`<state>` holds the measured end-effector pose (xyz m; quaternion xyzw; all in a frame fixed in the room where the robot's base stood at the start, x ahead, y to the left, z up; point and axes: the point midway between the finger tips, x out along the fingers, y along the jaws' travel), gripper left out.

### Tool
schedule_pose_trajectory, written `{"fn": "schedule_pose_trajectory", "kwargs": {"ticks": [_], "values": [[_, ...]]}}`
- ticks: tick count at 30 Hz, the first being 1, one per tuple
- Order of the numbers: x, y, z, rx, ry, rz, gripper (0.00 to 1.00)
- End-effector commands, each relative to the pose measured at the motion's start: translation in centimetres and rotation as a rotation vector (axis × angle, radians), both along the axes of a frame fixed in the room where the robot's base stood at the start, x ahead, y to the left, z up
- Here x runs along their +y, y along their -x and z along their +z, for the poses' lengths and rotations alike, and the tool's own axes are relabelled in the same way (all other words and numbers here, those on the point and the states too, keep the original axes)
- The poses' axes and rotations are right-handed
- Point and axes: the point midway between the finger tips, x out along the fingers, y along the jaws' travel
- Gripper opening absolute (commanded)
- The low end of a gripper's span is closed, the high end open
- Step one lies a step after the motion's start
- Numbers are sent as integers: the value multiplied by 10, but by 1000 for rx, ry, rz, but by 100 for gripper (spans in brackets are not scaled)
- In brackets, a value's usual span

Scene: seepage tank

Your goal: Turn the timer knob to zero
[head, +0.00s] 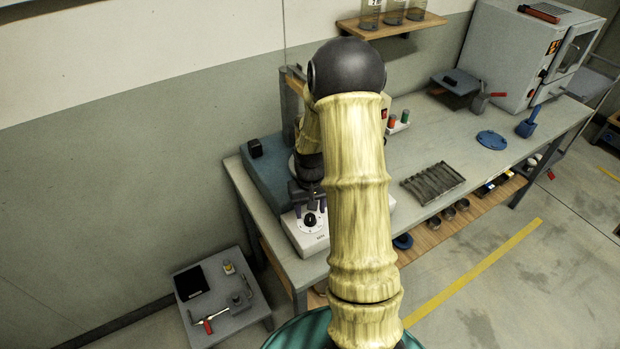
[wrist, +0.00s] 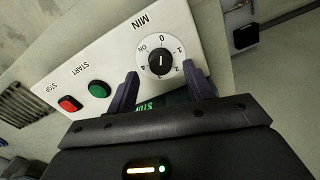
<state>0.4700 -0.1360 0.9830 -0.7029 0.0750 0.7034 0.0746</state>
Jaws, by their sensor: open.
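The timer knob (wrist: 160,64) is a round black knob with a white pointer line, on a white dial with numbers, on a pale panel. The line runs roughly up and down in the wrist view; I cannot tell which mark it points at. The 0 mark is above the knob there. My gripper (wrist: 160,75) is open, its two dark purple fingers at the knob's lower left and lower right. Contact is unclear.
Red (wrist: 69,104) and green (wrist: 98,89) buttons sit left of the dial on the same panel. The bench (head: 440,160) holds a ribbed dark tray (head: 433,183), a blue disc (head: 491,140) and a grey oven (head: 510,60).

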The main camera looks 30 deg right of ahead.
Motion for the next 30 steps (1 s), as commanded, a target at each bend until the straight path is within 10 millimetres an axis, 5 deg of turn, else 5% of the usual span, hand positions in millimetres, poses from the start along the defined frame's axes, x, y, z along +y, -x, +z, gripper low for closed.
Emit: {"fn": "schedule_pose_trajectory", "kwargs": {"ticks": [18,30], "values": [[0,-1,118,-6,1,1,52],[0,-1,138,-2,-1,1,52]]}}
